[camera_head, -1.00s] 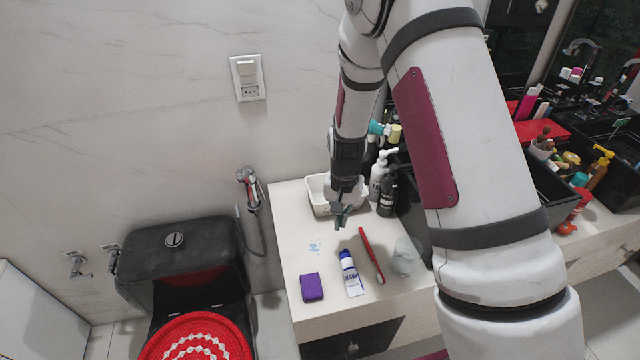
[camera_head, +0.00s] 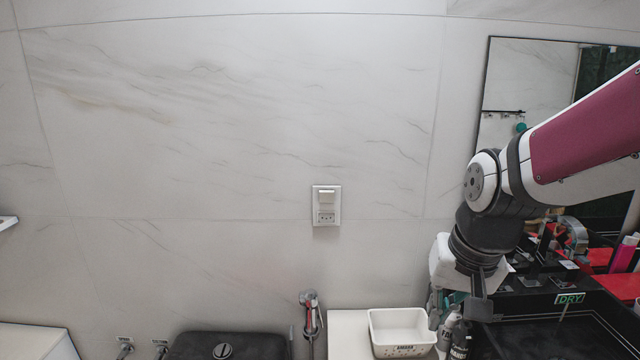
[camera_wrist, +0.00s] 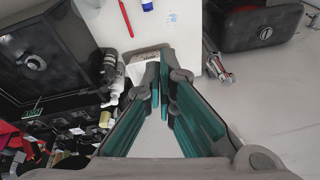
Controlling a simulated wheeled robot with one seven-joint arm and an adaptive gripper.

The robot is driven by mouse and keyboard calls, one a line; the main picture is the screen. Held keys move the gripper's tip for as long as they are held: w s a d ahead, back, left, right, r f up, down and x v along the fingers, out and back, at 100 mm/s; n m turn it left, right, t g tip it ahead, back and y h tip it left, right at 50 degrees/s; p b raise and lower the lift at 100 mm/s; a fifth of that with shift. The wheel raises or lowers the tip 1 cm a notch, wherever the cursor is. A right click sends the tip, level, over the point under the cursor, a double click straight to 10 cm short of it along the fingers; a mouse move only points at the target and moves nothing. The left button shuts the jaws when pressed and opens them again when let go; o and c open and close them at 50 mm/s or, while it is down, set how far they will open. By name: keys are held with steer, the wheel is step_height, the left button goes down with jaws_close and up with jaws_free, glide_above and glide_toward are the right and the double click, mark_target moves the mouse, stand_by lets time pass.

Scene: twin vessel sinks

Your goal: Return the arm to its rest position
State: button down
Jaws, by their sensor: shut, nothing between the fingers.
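My arm reaches in from the right edge of the head view, folded at a joint, with the wrist pointing down. My gripper (camera_wrist: 160,85) is shut and empty in the wrist view, its teal-lined fingers meeting at the tips. In the head view my gripper (camera_head: 462,300) is partly hidden by the wrist. It shows in front of the black basin side, right of the white basket (camera_head: 400,331). The basket also shows in the wrist view (camera_wrist: 146,68), partly behind the fingers.
A pale counter (camera_head: 347,335) stands below the wall socket (camera_head: 326,205). A black basin (camera_head: 560,335) and a mirror (camera_head: 520,85) are at right. The red toothbrush (camera_wrist: 126,18) lies on the counter.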

steer(key=s+r+n+t, duration=0.1)
steer(key=s+r, duration=0.2)
steer(key=s, duration=0.4)
steer(key=s+d+r+n+t, duration=0.1)
steer(key=s+r, duration=0.3)
steer(key=s, duration=0.3)
steer(key=shift+s+h, duration=0.2)
steer(key=shift+h, duration=0.1)
